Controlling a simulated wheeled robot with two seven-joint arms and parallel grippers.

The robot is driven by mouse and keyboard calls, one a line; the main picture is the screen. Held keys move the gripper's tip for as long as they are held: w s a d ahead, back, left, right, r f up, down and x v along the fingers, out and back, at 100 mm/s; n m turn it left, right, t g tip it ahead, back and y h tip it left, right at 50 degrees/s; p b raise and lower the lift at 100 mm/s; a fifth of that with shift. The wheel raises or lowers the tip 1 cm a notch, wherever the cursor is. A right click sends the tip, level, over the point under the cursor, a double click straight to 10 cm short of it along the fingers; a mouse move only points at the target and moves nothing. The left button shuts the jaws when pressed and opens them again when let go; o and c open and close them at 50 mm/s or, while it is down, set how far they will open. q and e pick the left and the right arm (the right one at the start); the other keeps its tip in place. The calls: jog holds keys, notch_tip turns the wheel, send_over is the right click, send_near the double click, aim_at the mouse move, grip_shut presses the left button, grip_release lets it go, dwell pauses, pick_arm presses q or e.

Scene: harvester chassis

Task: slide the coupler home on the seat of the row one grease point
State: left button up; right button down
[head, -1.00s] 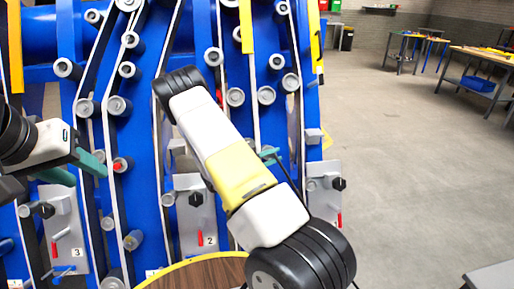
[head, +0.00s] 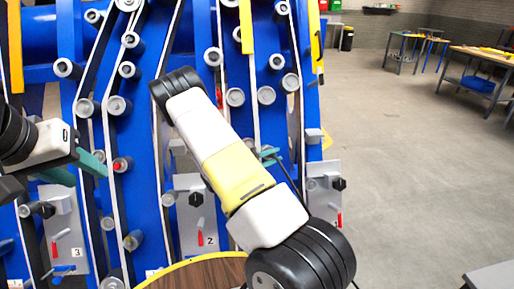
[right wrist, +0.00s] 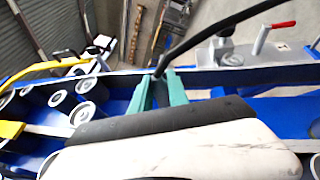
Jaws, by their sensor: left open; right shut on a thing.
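The row one plate (head: 325,183) is grey, with a black knob (head: 339,184) and a red handle (head: 339,218). It stands just right of my right gripper (head: 269,154), whose teal fingertips show partly behind my forearm. In the right wrist view the teal fingers (right wrist: 158,92) are shut on the end of a black hose (right wrist: 205,37). The coupler is mostly hidden between the fingers, and I cannot make out the seat. A grey plate with a red lever (right wrist: 272,36) lies to the right of the fingers, apart from them. My left gripper (head: 88,170) is open and empty.
The row two plate (head: 195,215) and row three plate (head: 63,228) stand to the left on the blue chassis (head: 145,190). Rollers and belts crowd the chassis. A round wooden table top (head: 205,272) is low in front.

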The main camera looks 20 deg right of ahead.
jog(key=shift+w+d+f, duration=0.15)
jog(key=shift+w+f, duration=0.15)
jog(key=shift+w, duration=0.2)
jog(key=shift+w+d+f, duration=0.1)
jog(key=shift+w+f, duration=0.15)
jog(key=shift+w, duration=0.2)
jog(key=c, duration=1.2)
grip_release()
jog(key=shift+a, duration=0.1)
jog(key=v, duration=0.7)
jog(key=shift+a, duration=0.3)
